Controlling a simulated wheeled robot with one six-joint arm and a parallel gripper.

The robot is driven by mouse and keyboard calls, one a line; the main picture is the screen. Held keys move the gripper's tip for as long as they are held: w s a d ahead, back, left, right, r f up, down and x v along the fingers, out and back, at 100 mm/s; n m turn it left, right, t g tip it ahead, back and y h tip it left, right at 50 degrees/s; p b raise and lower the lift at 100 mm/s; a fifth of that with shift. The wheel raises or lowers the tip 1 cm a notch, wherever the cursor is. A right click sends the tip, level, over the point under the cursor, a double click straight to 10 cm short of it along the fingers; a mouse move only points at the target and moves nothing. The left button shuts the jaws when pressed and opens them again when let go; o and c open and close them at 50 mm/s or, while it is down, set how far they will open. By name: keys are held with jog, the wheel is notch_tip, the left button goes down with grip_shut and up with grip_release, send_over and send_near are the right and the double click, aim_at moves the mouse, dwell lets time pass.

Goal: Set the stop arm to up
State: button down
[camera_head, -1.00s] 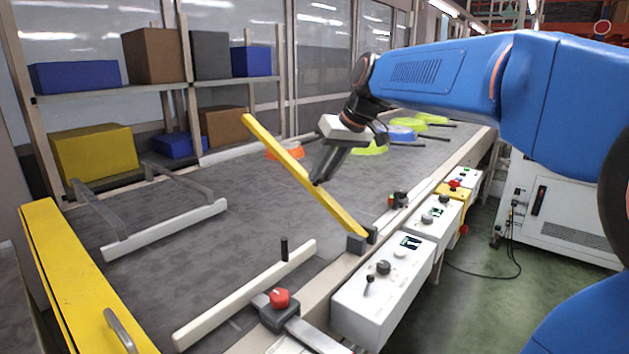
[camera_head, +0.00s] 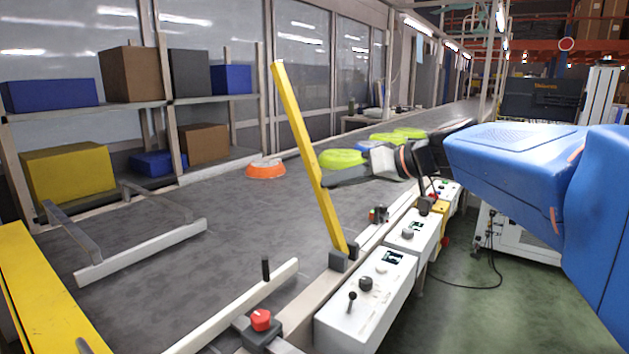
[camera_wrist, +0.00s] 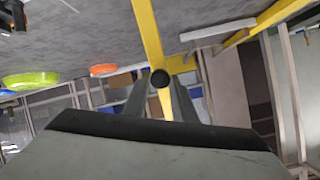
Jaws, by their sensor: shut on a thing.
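The stop arm is a long yellow bar (camera_head: 300,130), hinged at a dark block on the conveyor's near edge. It stands steeply raised, its top leaning left and away from upright. My gripper (camera_head: 328,183) reaches in from the right and is shut on the stop arm at about mid-length. In the wrist view, the gripper fingers (camera_wrist: 160,100) close around a dark round knob (camera_wrist: 160,78) at the yellow bar (camera_wrist: 147,28). The exact finger contact is partly hidden in the head view.
The grey conveyor belt (camera_head: 215,240) carries an orange pan (camera_head: 266,169) and lime pans (camera_head: 342,158) farther back. White control boxes (camera_head: 370,300) line the near side. A white guide rail with a red knob (camera_head: 261,320) lies in front. Shelves with boxes stand at left.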

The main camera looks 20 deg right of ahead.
jog(key=s+d+t+y, duration=0.2)
jog(key=s+d+t, duration=0.1)
jog(key=s, duration=0.2)
jog(key=shift+s+d+f, duration=0.25)
jog(key=shift+d+f, duration=0.05)
jog(key=shift+f, duration=0.15)
dwell(0.5)
jog(key=c, duration=1.5)
grip_release()
jog(key=shift+o, duration=0.2)
